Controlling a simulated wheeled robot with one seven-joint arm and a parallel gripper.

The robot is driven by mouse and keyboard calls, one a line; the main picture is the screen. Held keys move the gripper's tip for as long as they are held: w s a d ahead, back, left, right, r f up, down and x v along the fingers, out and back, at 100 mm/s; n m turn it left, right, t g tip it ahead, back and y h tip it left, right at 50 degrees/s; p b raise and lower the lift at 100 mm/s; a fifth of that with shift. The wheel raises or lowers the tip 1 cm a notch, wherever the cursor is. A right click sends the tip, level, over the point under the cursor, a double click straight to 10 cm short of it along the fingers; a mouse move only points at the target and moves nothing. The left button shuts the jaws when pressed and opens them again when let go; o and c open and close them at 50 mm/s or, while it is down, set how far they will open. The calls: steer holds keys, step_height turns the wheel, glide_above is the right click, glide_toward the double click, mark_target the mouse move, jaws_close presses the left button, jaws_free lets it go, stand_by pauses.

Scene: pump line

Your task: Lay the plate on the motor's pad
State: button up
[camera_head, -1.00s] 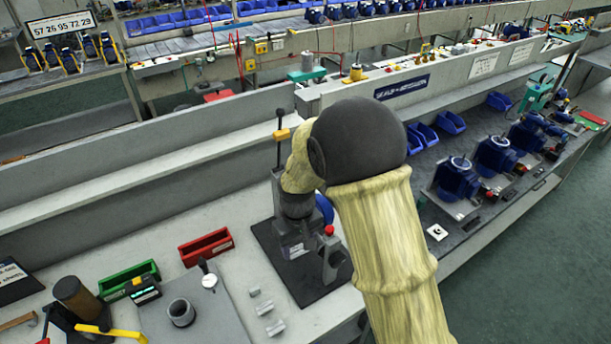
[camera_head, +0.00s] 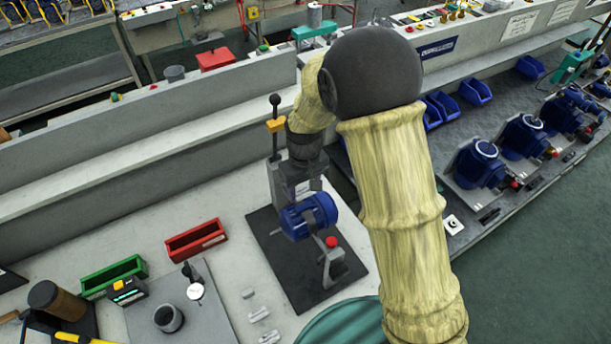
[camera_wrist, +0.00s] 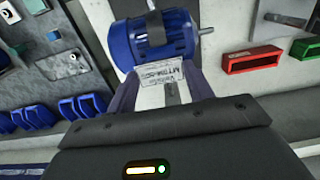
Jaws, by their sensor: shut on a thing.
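The blue motor (camera_head: 308,216), with ribbed sides and a metal shaft, sits on a stand on the dark mat. In the wrist view the motor (camera_wrist: 160,40) lies just beyond my gripper (camera_wrist: 166,84). My gripper is shut on a pale plate (camera_wrist: 165,94) with dark printed lettering, which shows between the fingers close to the motor's near side. I cannot tell whether the plate touches the motor. The pad is not clearly visible. In the head view my arm hides much of the gripper.
A lever post with a yellow block (camera_head: 275,126) stands close behind the motor. A red button (camera_head: 331,242) is in front. Red (camera_head: 196,240) and green (camera_head: 114,276) bins and small grey blocks (camera_head: 259,314) lie left. More motors (camera_head: 478,163) stand on the right bench.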

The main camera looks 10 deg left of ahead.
mark_target(304, 194)
steer(key=shift+s+r, duration=0.1)
steer(key=shift+s, duration=0.1)
steer(key=shift+w+f, duration=0.1)
steer(key=shift+f, duration=0.15)
steer(key=shift+f+b, duration=1.75)
steer(key=shift+f, duration=0.25)
steer(key=shift+f, duration=0.35)
stand_by(0.4)
steer(key=o, duration=1.1)
steer(key=shift+r, duration=0.15)
